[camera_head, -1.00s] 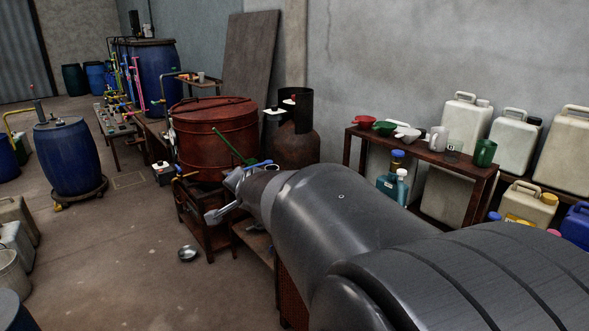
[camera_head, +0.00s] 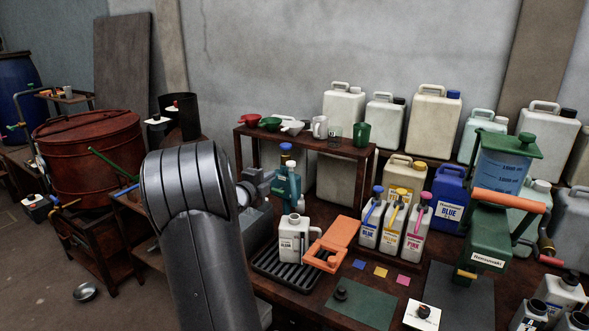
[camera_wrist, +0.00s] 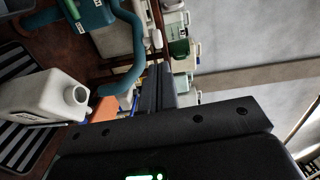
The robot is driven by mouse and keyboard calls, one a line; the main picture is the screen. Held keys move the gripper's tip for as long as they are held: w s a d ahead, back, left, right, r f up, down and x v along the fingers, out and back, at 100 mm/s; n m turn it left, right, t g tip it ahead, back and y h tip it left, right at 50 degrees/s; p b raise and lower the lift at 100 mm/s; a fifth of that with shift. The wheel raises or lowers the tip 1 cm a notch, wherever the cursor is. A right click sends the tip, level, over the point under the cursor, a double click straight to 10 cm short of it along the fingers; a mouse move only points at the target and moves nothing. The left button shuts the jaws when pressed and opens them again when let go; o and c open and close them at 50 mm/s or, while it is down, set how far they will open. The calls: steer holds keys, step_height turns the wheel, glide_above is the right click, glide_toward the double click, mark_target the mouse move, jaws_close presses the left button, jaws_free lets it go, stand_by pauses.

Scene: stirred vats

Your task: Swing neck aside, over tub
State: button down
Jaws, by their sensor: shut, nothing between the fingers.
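A teal pump-like device (camera_head: 287,187) stands behind the drip tray. Its curved teal neck (camera_wrist: 135,45) crosses the wrist view, near the mouth of a white jug (camera_wrist: 45,95). The jug also shows in the head view (camera_head: 291,243), upright on the black slatted tray (camera_head: 272,268). My gripper (camera_wrist: 160,88) is shut and empty, its fingers just beside the neck in the wrist view; I cannot tell whether they touch it. In the head view my arm hides most of my gripper. A grey box (camera_head: 257,228) stands left of the jug, partly hidden; I cannot tell whether it is the tub.
An orange frame-like piece (camera_head: 338,238) lies right of the jug. Beyond it stand labelled bottles (camera_head: 391,230) and a green machine with an orange handle (camera_head: 484,235). A shelf (camera_head: 300,140) with cups runs behind. A large red drum (camera_head: 88,140) stands at the left.

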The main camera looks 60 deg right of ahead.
mark_target(294, 176)
steer(key=shift+s+d+f+m+g, duration=0.25)
steer(key=shift+s+d+m+g, duration=0.1)
steer(key=shift+s+d+g, duration=0.15)
steer(key=shift+s+d+f+m+g, duration=0.2)
steer(key=shift+s+d+m+g, duration=0.15)
steer(key=shift+s, duration=0.2)
steer(key=shift+d, duration=0.1)
steer(key=d, duration=0.9)
steer(key=shift+s+d, duration=0.35)
steer(key=shift+d, duration=0.05)
steer(key=shift+w+a, duration=0.1)
